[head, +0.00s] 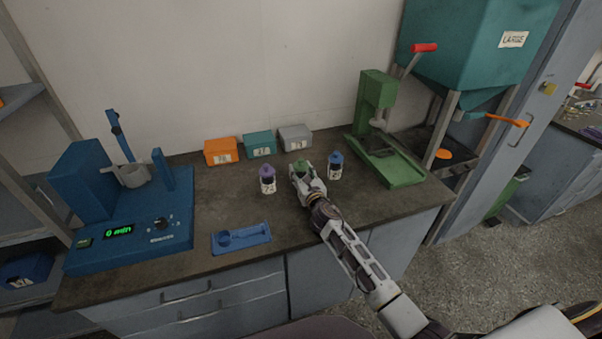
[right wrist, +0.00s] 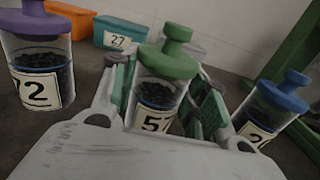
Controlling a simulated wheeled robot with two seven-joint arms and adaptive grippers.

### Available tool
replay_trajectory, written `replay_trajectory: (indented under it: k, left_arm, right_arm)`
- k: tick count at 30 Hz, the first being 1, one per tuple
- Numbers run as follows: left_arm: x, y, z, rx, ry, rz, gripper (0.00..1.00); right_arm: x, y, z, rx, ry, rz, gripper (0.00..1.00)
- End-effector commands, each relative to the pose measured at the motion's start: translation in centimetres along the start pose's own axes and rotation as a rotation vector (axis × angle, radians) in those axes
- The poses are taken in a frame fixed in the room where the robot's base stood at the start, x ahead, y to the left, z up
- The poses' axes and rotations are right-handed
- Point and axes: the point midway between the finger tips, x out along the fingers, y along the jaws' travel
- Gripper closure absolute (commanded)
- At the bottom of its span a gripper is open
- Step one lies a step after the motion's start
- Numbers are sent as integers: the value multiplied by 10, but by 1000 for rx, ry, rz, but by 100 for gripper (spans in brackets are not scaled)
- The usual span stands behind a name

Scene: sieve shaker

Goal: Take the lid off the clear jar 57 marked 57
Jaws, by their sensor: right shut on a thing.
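The clear jar 57 (right wrist: 155,95) stands on the bench with dark grains inside and a label of which a 5 shows. Its green lid (right wrist: 170,52) with a round knob is seated on top; the lid also shows in the head view (head: 299,165). My right gripper (head: 303,174) reaches the jar from the front right. In the right wrist view its green-padded fingers (right wrist: 160,100) stand on either side of the jar body, below the lid, shut on the jar. My left gripper is not in view.
A purple-lidded jar (head: 268,180) stands left of the gripper and a blue-lidded jar (head: 335,166) right, both close. Orange (head: 221,151), teal (head: 259,144) and grey (head: 295,138) boxes line the back. A blue shaker (head: 130,220) is left, a green press (head: 385,150) right.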

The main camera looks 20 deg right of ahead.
Motion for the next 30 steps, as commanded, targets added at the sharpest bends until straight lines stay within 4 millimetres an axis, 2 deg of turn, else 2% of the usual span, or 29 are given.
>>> replay_trajectory:
  k: [4,5,9,25,30]
  left_arm:
    - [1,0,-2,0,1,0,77]
    - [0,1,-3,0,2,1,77]
    - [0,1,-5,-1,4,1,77]
    - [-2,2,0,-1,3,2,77]
    - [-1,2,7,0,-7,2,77]
  right_arm:
    - [0,0,-1,0,-1,0,99]
    - [0,0,-2,0,0,0,52]
    - [0,0,-1,0,0,0,34]
    - [0,0,2,0,0,0,34]
    - [-10,0,1,-1,1,0,34]
